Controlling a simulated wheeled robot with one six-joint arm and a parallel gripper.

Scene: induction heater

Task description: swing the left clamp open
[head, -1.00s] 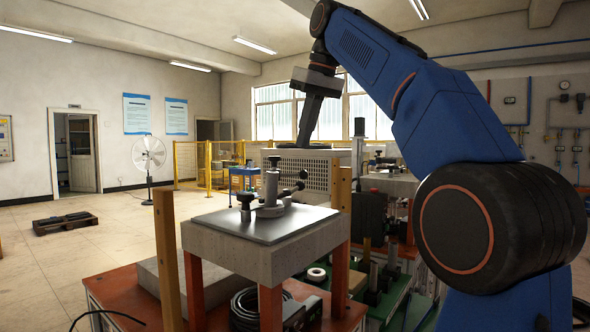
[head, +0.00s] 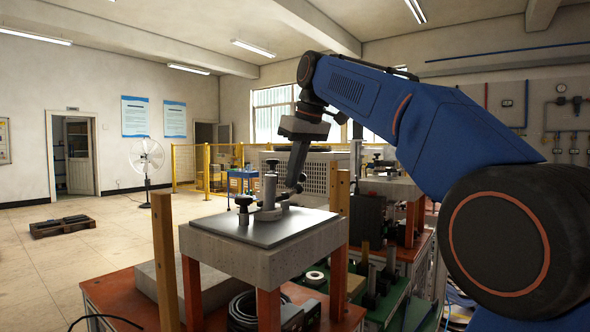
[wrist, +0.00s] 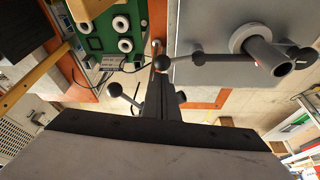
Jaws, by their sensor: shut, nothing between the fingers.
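The left clamp (head: 269,189) stands on a metal plate, with an upright silver post, a round base and a black knob (head: 243,201) at its left. My gripper (head: 291,192) is shut and empty, pointing down just right of the post. In the wrist view, a lever runs from the clamp post (wrist: 264,53) to a black ball (wrist: 162,63), which overlaps my narrow fingers (wrist: 157,48). Whether they touch I cannot tell. A second ball-ended lever (wrist: 115,89) shows left of the fingers. My gripper hides part of the clamp's right side in the head view.
The metal plate (head: 225,227) lies on a thick grey slab with orange legs. Wooden posts (head: 164,255) stand at its left and right (head: 340,192). A similar station (head: 385,186) stands behind at right. Green equipment (wrist: 110,32) shows in the wrist view.

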